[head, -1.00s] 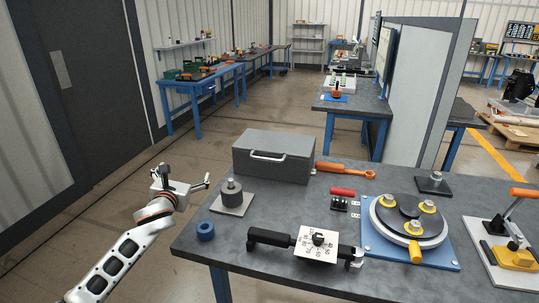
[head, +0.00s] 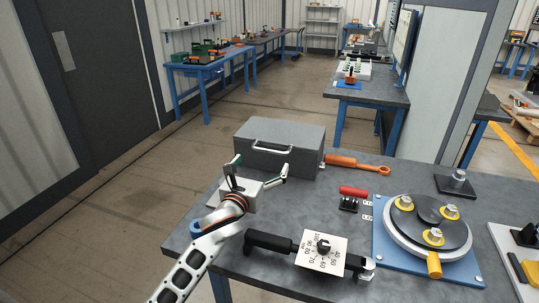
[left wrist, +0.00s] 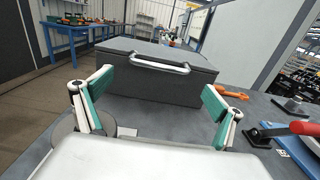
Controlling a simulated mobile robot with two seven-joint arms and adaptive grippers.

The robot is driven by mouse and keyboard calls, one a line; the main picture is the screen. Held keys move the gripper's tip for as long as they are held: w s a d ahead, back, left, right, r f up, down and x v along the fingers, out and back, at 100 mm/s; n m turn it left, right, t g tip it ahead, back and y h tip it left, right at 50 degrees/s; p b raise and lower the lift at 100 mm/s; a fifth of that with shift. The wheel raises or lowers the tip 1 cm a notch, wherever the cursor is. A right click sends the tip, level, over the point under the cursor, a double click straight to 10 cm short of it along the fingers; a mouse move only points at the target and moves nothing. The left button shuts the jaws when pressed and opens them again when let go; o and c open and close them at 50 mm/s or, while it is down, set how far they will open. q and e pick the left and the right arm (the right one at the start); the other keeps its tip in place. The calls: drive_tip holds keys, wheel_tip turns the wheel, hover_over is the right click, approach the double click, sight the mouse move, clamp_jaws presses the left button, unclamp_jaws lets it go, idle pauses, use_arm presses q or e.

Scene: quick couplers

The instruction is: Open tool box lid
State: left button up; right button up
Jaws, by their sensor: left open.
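The grey tool box (head: 262,153) stands shut at the back left of the dark table, with a pale handle (head: 271,146) on its front. In the left wrist view the tool box (left wrist: 160,87) lies straight ahead, and its handle (left wrist: 159,65) shows above and between my fingers. My left gripper (head: 258,168) is open and empty in front of the box, apart from the handle. Its teal-padded fingers (left wrist: 160,106) are spread wide in the left wrist view. My right gripper is not in view.
An orange wrench (head: 357,164) lies right of the box. A black torque tool with a dial plate (head: 320,251) lies near the front edge. A round fixture on a blue plate (head: 389,258) stands to the right. A blue ring (head: 196,228) is partly hidden by my arm.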

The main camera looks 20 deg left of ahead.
sight(268, 152)
use_arm(q)
drive_tip(key=w, duration=0.7)
drive_tip(key=shift+w+d, duration=0.1)
drive_tip(key=shift+w, duration=0.25)
drive_tip(key=shift+r, duration=0.1)
